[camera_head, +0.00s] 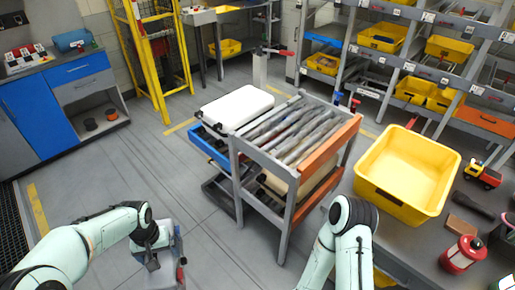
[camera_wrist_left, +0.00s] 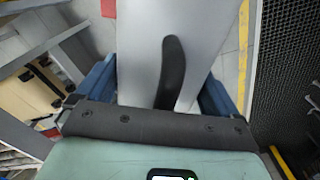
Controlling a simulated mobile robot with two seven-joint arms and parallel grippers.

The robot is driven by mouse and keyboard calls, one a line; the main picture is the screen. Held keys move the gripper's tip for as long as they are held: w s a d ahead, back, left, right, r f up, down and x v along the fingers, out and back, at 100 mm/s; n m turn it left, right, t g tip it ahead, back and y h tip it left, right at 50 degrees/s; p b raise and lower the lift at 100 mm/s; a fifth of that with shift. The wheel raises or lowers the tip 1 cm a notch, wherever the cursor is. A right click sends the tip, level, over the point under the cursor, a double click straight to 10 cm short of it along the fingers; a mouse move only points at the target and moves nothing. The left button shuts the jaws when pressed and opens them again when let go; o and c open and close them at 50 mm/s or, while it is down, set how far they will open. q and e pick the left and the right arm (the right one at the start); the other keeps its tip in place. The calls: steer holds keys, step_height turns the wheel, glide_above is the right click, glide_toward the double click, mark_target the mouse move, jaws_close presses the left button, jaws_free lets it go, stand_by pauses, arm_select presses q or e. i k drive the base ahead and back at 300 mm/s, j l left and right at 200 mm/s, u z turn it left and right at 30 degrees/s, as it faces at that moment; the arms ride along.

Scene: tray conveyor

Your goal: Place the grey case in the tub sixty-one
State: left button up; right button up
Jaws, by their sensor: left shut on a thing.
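My left gripper (camera_head: 158,254) is low at the bottom left of the head view, shut on a grey case (camera_head: 160,279). The case hangs over the floor, with a red part at its right side. In the left wrist view the grey case (camera_wrist_left: 215,45) with a dark handle (camera_wrist_left: 172,72) lies between the two blue fingers. A large empty yellow tub (camera_head: 376,185) stands on the bench at the right. More yellow tubs (camera_head: 383,37) sit in the labelled rack; I cannot read which is sixty-one. My right arm comes in at the bottom; its gripper is out of view.
A grey cart (camera_head: 282,180) with rollers stands in the middle, with a white case (camera_head: 237,107) at its left. A red lantern (camera_head: 463,254) and a toy truck (camera_head: 483,175) are on the bench (camera_head: 428,238). A blue cabinet (camera_head: 45,113) is at left.

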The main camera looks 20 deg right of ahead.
mark_target(387, 182)
steer(key=z, duration=2.85)
